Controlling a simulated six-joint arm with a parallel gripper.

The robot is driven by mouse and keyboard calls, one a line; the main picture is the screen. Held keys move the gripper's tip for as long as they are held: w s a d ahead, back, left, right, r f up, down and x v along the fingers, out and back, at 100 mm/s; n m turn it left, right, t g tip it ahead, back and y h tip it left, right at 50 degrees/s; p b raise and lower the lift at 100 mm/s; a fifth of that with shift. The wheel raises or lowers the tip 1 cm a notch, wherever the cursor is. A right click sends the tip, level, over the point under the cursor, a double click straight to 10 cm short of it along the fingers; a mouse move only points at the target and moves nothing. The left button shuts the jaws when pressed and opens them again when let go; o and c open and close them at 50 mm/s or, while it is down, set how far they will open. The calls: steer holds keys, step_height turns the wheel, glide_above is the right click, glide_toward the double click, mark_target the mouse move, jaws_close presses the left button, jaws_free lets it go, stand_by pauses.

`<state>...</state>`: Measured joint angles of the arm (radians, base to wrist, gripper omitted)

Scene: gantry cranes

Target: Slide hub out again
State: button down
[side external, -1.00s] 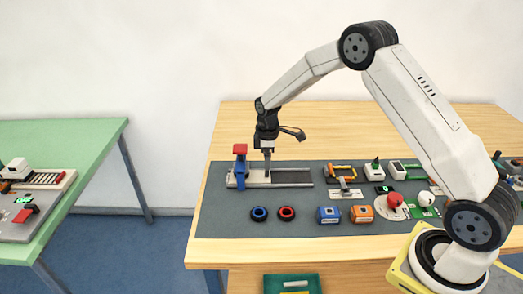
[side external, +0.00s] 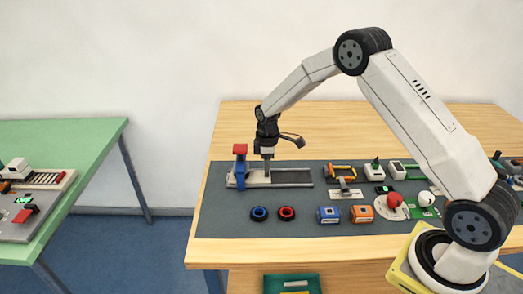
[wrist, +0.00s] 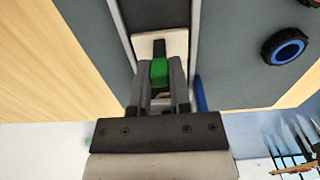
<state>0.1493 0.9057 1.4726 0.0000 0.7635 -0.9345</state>
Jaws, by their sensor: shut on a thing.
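A cream sliding block with a green upright grip (wrist: 160,72), seemingly the hub, sits between the two pale rails of a track in the wrist view. My gripper (wrist: 160,82) is shut on the green grip, with one finger on each side of it. In the side external view my gripper (side external: 267,170) points straight down at the left part of the track (side external: 292,178), just right of the blue post with a red top (side external: 241,167). The block itself is mostly hidden there by the fingers.
The track's dark bed is clear to the right of my gripper. A blue ring (side external: 259,214) and a red ring (side external: 286,213) lie in front on the grey mat. Blue (side external: 328,215) and orange (side external: 360,214) boxes stand further right. Several small fixtures fill the mat's right side.

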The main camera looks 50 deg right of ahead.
steer(key=shift+s+d, duration=0.1)
steer(key=shift+d, duration=0.05)
steer(key=shift+s+d+r, duration=0.1)
steer(key=shift+s+d, duration=3.9)
steer(key=shift+d, duration=0.1)
steer(key=shift+c, duration=2.4)
jaws_free()
step_height(320, 180, up, 7)
steer(key=shift+a, duration=0.1)
